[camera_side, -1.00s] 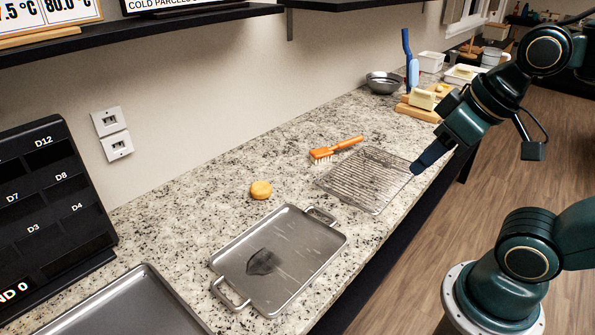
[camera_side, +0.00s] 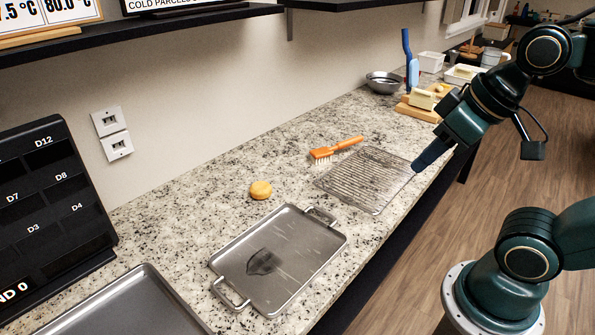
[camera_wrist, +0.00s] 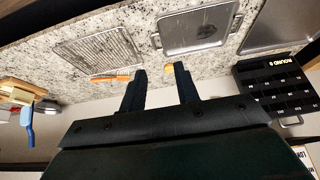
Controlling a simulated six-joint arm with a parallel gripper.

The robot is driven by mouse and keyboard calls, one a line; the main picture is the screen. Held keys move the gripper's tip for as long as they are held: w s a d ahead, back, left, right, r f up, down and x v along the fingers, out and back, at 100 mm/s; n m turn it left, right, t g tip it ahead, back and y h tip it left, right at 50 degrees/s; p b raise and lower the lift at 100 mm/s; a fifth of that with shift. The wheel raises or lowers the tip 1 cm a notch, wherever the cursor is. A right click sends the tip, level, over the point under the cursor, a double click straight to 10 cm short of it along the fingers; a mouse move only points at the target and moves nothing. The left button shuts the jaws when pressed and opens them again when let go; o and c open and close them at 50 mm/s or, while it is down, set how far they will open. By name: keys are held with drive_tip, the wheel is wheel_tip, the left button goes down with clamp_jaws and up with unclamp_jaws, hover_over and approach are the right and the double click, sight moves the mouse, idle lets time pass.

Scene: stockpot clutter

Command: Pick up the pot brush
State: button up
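The pot brush, an orange-handled brush (camera_side: 347,144) with white bristles, lies on the granite counter behind the wire rack, bristles down. In the wrist view the orange brush (camera_wrist: 110,78) shows left of my fingers. My gripper (camera_side: 416,168) is at the rack's right edge in the side view, apart from the brush. In the wrist view my gripper (camera_wrist: 160,69) has its two dark fingers spread with nothing held between them.
The wire rack (camera_side: 368,178) lies in front of the brush. A round yellow item (camera_side: 261,190) and a handled metal tray (camera_side: 235,260) lie to the left. A metal bowl (camera_side: 383,83), a blue-handled tool (camera_side: 412,65) and a wooden board (camera_side: 418,112) stand farther back.

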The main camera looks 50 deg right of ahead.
drive_tip(key=w+d+r+n+g, duration=0.1)
drive_tip(key=w+d+r+n, duration=0.1)
drive_tip(key=w, duration=0.4)
drive_tip(key=w+d+r+n, duration=0.2)
drive_tip(key=w, duration=0.3)
drive_tip(key=n+g, duration=0.3)
drive_tip(key=n, duration=0.7)
hover_over(341, 143)
drive_tip(key=s, duration=0.2)
wheel_tip(341, 143, down, 17)
drive_tip(key=shift+h, duration=0.4)
drive_tip(key=shift+w+a+f, duration=0.1)
drive_tip(key=shift+w+f, duration=0.15)
drive_tip(key=shift+f, duration=1.2)
drive_tip(key=shift+w+f, duration=0.2)
drive_tip(key=shift+f, duration=1.25)
drive_tip(key=shift+w+a+f, duration=0.1)
drive_tip(key=shift+w+f, duration=0.15)
drive_tip(key=shift+f, duration=1.2)
drive_tip(key=shift+d, duration=0.1)
